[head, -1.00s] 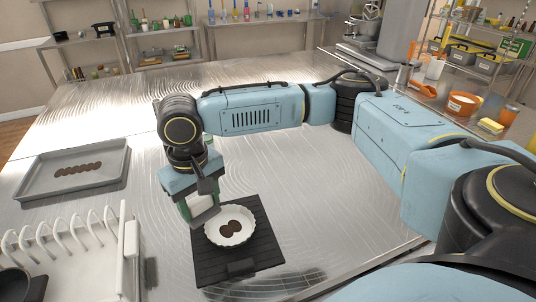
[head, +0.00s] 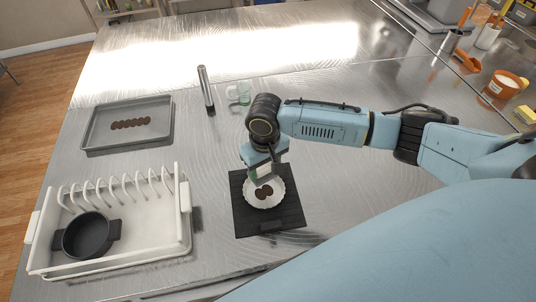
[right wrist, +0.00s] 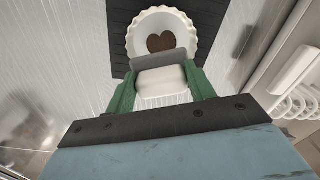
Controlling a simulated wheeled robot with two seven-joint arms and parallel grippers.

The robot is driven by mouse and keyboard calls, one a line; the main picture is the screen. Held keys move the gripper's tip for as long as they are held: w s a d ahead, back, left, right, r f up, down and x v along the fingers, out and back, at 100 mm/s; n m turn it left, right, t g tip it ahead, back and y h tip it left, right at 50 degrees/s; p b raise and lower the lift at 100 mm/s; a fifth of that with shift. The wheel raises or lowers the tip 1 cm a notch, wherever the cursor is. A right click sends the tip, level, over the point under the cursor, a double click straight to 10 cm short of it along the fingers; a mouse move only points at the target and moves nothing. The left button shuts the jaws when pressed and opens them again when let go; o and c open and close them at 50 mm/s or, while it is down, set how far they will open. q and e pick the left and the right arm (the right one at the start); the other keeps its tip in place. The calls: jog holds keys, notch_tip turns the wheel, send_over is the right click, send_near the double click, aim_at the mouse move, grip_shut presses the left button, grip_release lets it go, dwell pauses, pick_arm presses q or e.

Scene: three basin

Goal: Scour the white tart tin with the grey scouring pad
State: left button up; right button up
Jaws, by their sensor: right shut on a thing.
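The white tart tin (head: 264,204) has a fluted rim and two dark brown stains inside. It lies on a black mat (head: 288,220). It also shows at the top of the right wrist view (right wrist: 203,35), where the stains look like one heart-shaped patch. My right gripper (head: 263,178) has green fingers and is shut on the grey scouring pad (right wrist: 163,62), which has a white body behind its grey face. The pad is at the tin's far edge and covers part of the rim. I cannot tell whether it touches the tin. My left gripper is out of view.
A grey tray (head: 95,133) with a row of brown stains lies at the left. A white dish rack (head: 150,235) holds a black pot (head: 86,236). A steel cylinder (head: 206,88) and a glass mug (head: 239,93) stand behind my wrist. Bare metal table surrounds the mat.

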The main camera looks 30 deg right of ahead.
aim_at(262, 179)
jog(key=shift+s+d+f+p, duration=0.25)
jog(key=shift+s+f+p, duration=0.05)
jog(key=shift+s+p, duration=0.2)
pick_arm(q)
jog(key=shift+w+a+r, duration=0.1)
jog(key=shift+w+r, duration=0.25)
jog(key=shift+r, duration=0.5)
pick_arm(e)
notch_tip(262, 179, down, 6)
jog(key=b, duration=0.2)
jog(key=shift+r+b, duration=0.1)
jog(key=shift+b, duration=0.3)
jog(key=shift+s+a+r+p, duration=0.1)
jog(key=shift+a+r+p, duration=0.3)
jog(key=shift+p, duration=0.3)
jog(key=shift+a+p, duration=0.3)
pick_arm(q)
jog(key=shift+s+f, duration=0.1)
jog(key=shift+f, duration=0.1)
pick_arm(e)
jog(key=shift+a+f, duration=0.2)
jog(key=shift+a, duration=0.05)
